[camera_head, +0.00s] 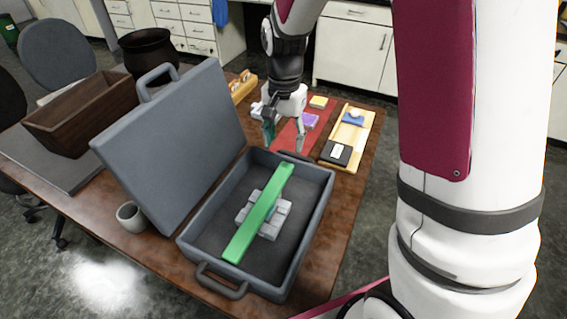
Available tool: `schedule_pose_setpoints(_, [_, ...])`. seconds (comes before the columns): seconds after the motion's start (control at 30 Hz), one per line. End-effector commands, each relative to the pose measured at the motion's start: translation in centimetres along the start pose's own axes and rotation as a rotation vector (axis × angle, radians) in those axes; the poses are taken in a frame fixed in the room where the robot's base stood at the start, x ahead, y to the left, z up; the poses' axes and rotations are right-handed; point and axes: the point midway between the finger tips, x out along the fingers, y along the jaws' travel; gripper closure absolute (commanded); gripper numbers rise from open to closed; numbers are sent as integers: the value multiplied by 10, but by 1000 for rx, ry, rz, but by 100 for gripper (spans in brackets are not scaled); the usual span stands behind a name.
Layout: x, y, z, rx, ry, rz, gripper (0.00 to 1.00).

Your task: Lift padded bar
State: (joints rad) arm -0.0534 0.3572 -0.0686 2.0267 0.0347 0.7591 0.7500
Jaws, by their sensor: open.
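A long green bar (258,214), which I take to be the padded bar, lies across grey blocks (274,219) inside an open grey case (324,205). It runs from the lower left to the upper right of the case. My gripper (284,142) is above the far edge of the case, beyond the bar's far end. Its fingers are apart and point down, with nothing visible between them. It looks clear of the bar; its exact height above the case is hard to tell.
The case's raised lid (180,140) stands on the left. A red mat (289,136) and a wooden tray (368,122) with small items lie behind the case.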

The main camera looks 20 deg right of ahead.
Motion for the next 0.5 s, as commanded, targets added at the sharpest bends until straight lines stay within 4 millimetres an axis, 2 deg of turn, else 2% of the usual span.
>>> schedule_pose_setpoints(0.03, [12, 1, 1, 0, -4, 3, 47])
schedule_pose_setpoints(0.2, [45, 1, 1, 0, -3, 3, 47])
schedule_pose_setpoints(0.5, [87, 1, 0, 0, -2, 1, 47])
